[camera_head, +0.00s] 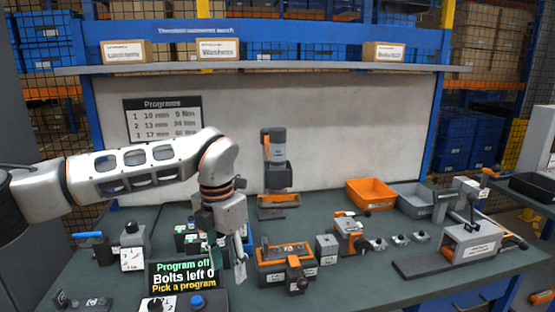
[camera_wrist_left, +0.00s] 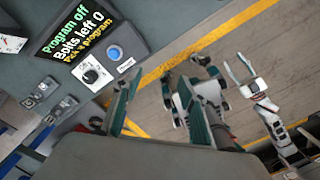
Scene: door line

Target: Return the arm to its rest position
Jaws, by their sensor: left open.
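My left arm (camera_head: 140,170) comes in from the left, and its forearm reaches across above the bench. My left gripper (camera_head: 228,258) points down just right of the display and in front of the dark blocks. It is open, with nothing seen between its fingers. In the left wrist view the gripper's teal-padded fingers (camera_wrist_left: 158,108) stand apart over the floor beside the bench edge. My right gripper does not show in the head view. The display (camera_head: 183,274) reads "Program off, Bolts left 0, Pick a program".
A control box with a blue button (camera_head: 197,301) is below the display. An orange-and-grey fixture (camera_head: 286,262) is right of the gripper. A grey-and-orange tool (camera_head: 275,160) stands behind. An orange bin (camera_head: 371,193) and a grey bin (camera_head: 414,199) are at the back right. A shelf (camera_head: 270,68) spans above.

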